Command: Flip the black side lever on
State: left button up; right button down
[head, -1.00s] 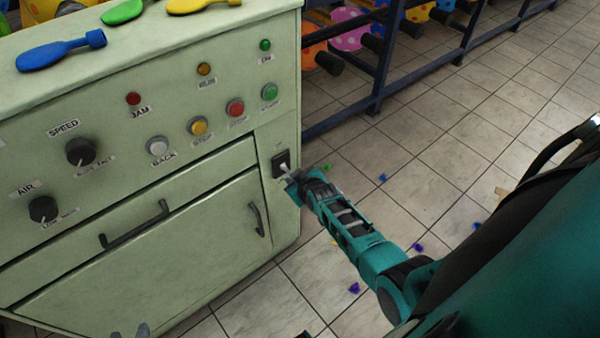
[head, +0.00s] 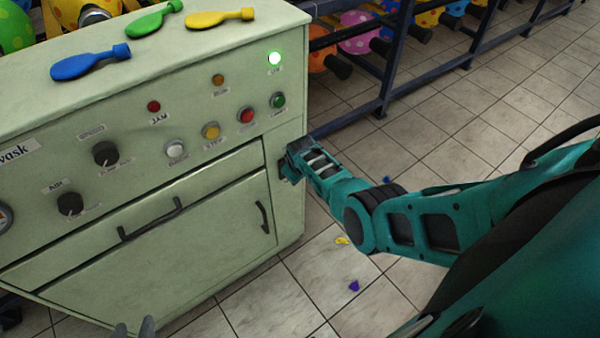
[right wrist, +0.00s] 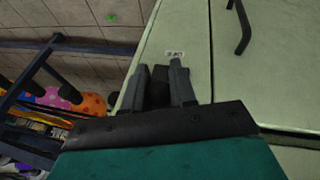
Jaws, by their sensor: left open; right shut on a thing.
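The pale green machine (head: 190,240) fills the left of the head view. Its black side lever is on the right end of the front panel, hidden behind my right gripper (head: 288,170) in the head view. In the right wrist view, the two grey fingers of my right gripper (right wrist: 160,88) are at the panel under a small white label (right wrist: 174,54). The dark lever (right wrist: 158,80) shows between them, and the gripper is shut on it. The lever's exact tilt is hard to see. My left gripper (head: 132,330) is open at the bottom edge, its fingertips only just in view.
Blue (head: 85,64), green (head: 152,18) and yellow (head: 218,18) balloons lie on top. Black knobs and several buttons are on the front. A dark blue rack (head: 385,70) stands behind; floor tiles at right are mostly clear.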

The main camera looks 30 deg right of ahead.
dwell(0.3)
jog(key=c, duration=0.9)
grip_release()
jog(key=shift+r, duration=0.1)
jog(key=p+v, duration=0.2)
jog(key=v, duration=0.1)
jog(key=shift+p, duration=0.35)
jog(key=shift+s+a+r+b, duration=0.1)
jog(key=shift+r+b, duration=0.1)
jog(key=shift+b, duration=0.15)
jog(key=shift+s+r, duration=0.15)
jog(key=shift+r, duration=0.2)
jog(key=shift+v, duration=4.2)
